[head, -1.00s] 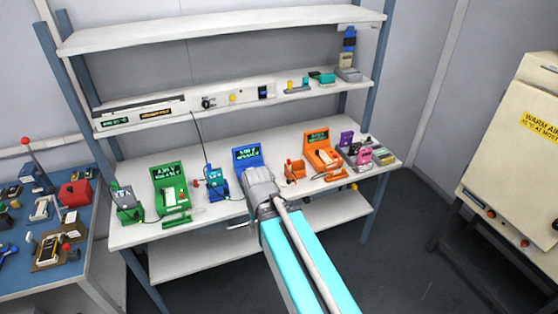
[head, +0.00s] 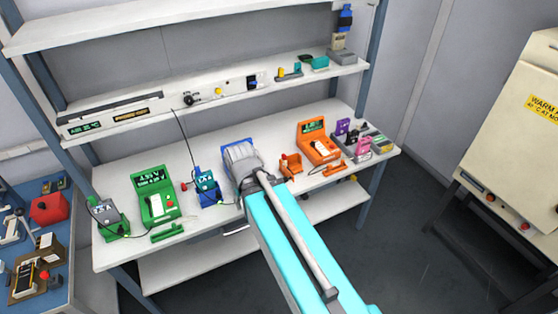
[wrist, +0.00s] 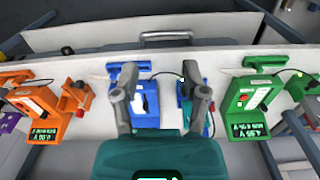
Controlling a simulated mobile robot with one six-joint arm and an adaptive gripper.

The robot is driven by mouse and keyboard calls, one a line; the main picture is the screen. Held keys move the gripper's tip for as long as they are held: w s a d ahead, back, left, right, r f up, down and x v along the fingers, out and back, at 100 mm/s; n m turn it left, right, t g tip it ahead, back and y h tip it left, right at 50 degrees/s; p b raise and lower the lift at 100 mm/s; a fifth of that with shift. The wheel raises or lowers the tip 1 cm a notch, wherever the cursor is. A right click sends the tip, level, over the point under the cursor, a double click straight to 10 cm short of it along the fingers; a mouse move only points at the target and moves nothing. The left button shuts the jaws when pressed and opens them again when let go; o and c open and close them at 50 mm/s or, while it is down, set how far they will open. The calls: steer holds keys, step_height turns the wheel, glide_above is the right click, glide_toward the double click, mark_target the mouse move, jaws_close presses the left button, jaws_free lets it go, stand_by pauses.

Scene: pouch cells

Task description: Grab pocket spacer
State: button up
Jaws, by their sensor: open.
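I cannot tell for sure which thing is the pocket spacer. Small bars with handles lie before the testers: a blue bar (wrist: 129,67), a green bar (wrist: 265,61) and an orange bar (wrist: 14,78) in the wrist view. The green bar also shows in the head view (head: 166,233). My gripper (wrist: 161,100) is open and empty, its fingers spread over the blue tester (wrist: 147,100) and a small blue device (wrist: 187,88). In the head view my gripper (head: 241,160) hides most of the blue tester.
The green tester (head: 157,205) and a grey-green device (head: 107,217) stand left on the white bench (head: 120,258). The orange tester (head: 318,146) and purple and pink items stand right. Shelves (head: 120,20) hang above. A cream warm-air cabinet (head: 520,130) stands at far right.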

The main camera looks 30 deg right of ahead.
steer(key=shift+d, duration=0.3)
steer(key=shift+o, duration=1)
steer(key=shift+w+d, duration=0.1)
steer(key=w+d+f+n+h+b, duration=0.2)
steer(key=w+d+n+h+b, duration=0.1)
steer(key=w+n+b, duration=0.3)
steer(key=w+d+f+n+h+b, duration=0.3)
steer(key=w+d+n+h+b, duration=0.1)
steer(key=w, duration=0.6)
steer(key=w+d+f+n+h+b, duration=0.3)
steer(key=w+n+h+b, duration=0.3)
steer(key=w+n+b, duration=0.2)
steer(key=shift+w+d+b, duration=0.3)
steer(key=shift+w, duration=0.25)
steer(key=shift+w+r+n+h, duration=0.3)
steer(key=shift+w+n, duration=0.15)
steer(key=shift+n, duration=0.15)
